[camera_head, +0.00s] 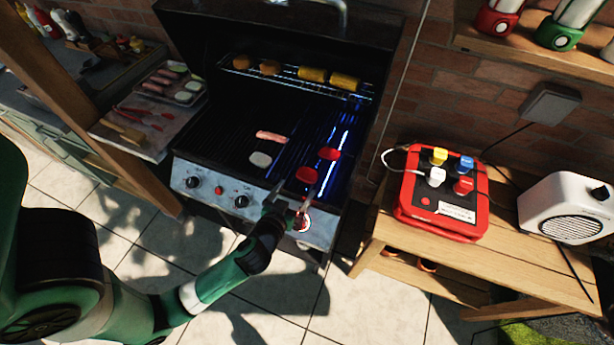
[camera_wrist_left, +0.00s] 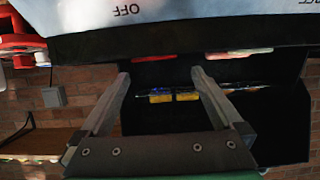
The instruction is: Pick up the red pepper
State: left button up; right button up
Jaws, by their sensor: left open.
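Two red pepper pieces lie on the right part of the grill grate (camera_head: 230,130) in the head view. The nearer red pepper piece (camera_head: 306,174) is close to the front edge. The other red pepper piece (camera_head: 329,153) lies just behind it, to the right. My left gripper (camera_head: 296,190) is open and empty at the grill's front, just short of the nearer piece. In the left wrist view the open fingers (camera_wrist_left: 161,73) point toward the grill, with a red piece (camera_wrist_left: 160,57) seen beyond, partly cut off by the dark front edge. My right gripper is not in view.
A pink sausage (camera_head: 271,136) and a pale slice (camera_head: 260,159) lie left of the peppers. Corn pieces (camera_head: 313,75) sit on the raised rack (camera_head: 290,71). The knob panel (camera_head: 241,202) is close to my gripper. A wooden side table (camera_head: 400,238) with a red box (camera_head: 441,205) stands right.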

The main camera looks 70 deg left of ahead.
aim_at(306, 176)
pick_arm(q)
jog(key=x, duration=0.7)
jog(key=shift+d+b, duration=0.1)
jog(key=shift+b, duration=0.25)
jog(key=c, duration=1)
jog(key=shift+r+p, duration=0.3)
jog(key=shift+r, duration=0.25)
jog(key=shift+c, duration=0.2)
notch_tip(306, 176, up, 3)
jog(key=shift+f+p, duration=0.1)
jog(key=shift+p, duration=0.6)
jog(key=a+r+p+v, duration=0.1)
jog(key=p+v, duration=0.5)
jog(key=v, duration=0.2)
jog(key=r+p+v, duration=0.2)
jog(key=p+v, duration=0.4)
jog(key=v, duration=0.2)
jog(key=shift+a+r, duration=0.3)
